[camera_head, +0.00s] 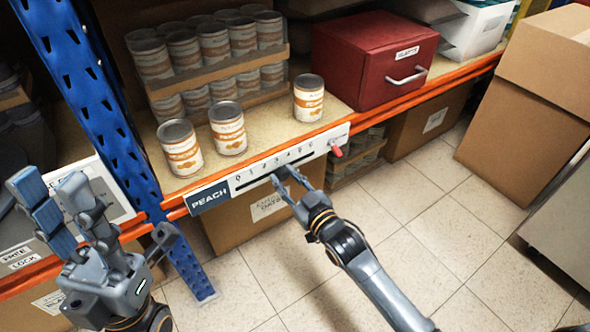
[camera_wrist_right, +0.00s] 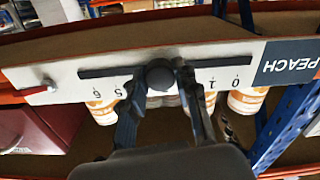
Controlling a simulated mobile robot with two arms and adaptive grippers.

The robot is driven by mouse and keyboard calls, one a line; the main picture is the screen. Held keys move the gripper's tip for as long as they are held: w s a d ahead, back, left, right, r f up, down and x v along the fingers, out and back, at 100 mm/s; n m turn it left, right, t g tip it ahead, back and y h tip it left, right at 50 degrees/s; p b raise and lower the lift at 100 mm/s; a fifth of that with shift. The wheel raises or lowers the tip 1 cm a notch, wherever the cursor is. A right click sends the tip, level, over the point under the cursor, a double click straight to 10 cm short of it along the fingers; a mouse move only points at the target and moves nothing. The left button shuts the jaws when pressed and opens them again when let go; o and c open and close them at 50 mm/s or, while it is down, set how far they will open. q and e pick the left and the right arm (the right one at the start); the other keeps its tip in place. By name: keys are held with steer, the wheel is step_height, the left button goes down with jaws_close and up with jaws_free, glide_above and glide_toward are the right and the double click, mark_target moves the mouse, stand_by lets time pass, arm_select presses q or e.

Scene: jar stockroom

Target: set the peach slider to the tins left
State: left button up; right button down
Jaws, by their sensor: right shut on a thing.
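The white peach scale strip (camera_head: 222,193) runs along the orange shelf edge, with a dark PEACH label, a row of digits and a slot. The dark round slider knob (camera_wrist_right: 160,75) sits in the slot. My right gripper (camera_head: 284,178) is shut on it, one finger each side; in the right wrist view the gripper (camera_wrist_right: 160,82) hides the digits near the knob, between 1 and 5. Three loose peach tins (camera_head: 181,150), (camera_head: 228,130), (camera_head: 308,98) stand upright on the shelf behind the strip. My left gripper (camera_head: 50,195) is open and empty, left of the blue post.
Cartons of stacked tins (camera_head: 208,65) stand behind the loose ones. A red drawer box (camera_head: 370,60) is right of them. A red peg (camera_head: 336,151) sticks out at the strip's right end. A blue post (camera_head: 95,90) rises at left.

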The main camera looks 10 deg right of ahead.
steer(key=shift+a, duration=0.15)
steer(key=c, duration=1)
jaws_free()
steer(key=shift+s, duration=0.1)
steer(key=v, duration=1.2)
